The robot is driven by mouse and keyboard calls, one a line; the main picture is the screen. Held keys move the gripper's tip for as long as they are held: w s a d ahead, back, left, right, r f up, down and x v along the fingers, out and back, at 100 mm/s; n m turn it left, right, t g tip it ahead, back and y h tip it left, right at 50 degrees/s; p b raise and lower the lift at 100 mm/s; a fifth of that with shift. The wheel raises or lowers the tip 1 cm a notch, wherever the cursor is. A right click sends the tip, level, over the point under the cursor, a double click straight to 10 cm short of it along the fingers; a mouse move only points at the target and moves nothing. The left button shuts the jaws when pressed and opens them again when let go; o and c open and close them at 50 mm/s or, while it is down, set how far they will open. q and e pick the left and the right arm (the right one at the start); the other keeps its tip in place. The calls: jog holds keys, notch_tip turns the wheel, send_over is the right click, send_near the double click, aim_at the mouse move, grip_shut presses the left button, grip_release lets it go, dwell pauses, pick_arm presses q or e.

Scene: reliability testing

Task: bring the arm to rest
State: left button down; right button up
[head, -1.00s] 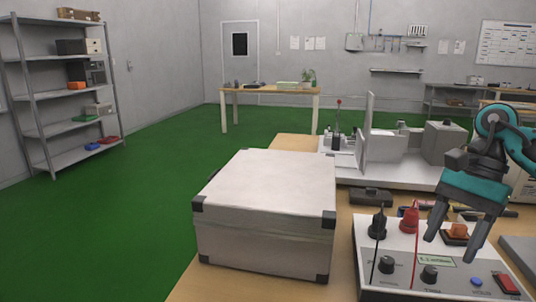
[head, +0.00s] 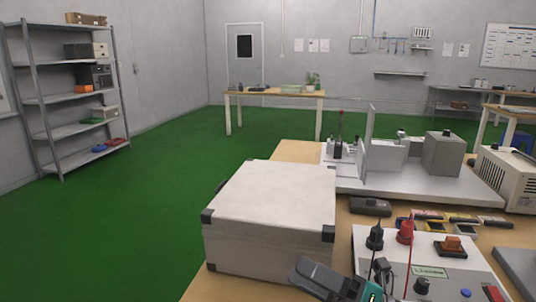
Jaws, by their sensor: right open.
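My right gripper (head: 335,280) is at the bottom edge of the head view, partly cut off. Its dark finger and teal body show in front of the white case (head: 268,195) and beside the left edge of the test panel (head: 445,265). It is open, and I see nothing held in it. My left gripper is not in view.
The panel carries a black plug (head: 374,238), a red plug (head: 404,231) and an orange switch (head: 453,243). Behind it are a small dark box (head: 370,207), a grey test rig (head: 405,183) and a beige instrument (head: 508,180). Green floor is open at left.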

jog(key=s+d+f+m+t+h+p, duration=0.1)
jog(key=d+f+m+t+h, duration=0.45)
jog(key=m, duration=0.75)
jog(key=s+d+f+m+t+h+p, duration=0.25)
jog(key=f+m+h, duration=0.5)
jog(key=m, duration=0.45)
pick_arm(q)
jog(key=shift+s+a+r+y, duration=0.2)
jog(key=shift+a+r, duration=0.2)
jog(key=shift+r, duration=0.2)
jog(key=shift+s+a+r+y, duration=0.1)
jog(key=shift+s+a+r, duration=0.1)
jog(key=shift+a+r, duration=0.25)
pick_arm(e)
jog(key=s+d+f+m+g+h, duration=0.3)
jog(key=s+f+m+g+h, duration=0.2)
jog(key=s+f+m, duration=0.4)
jog(key=shift+s+f, duration=0.55)
jog(key=shift+s, duration=0.3)
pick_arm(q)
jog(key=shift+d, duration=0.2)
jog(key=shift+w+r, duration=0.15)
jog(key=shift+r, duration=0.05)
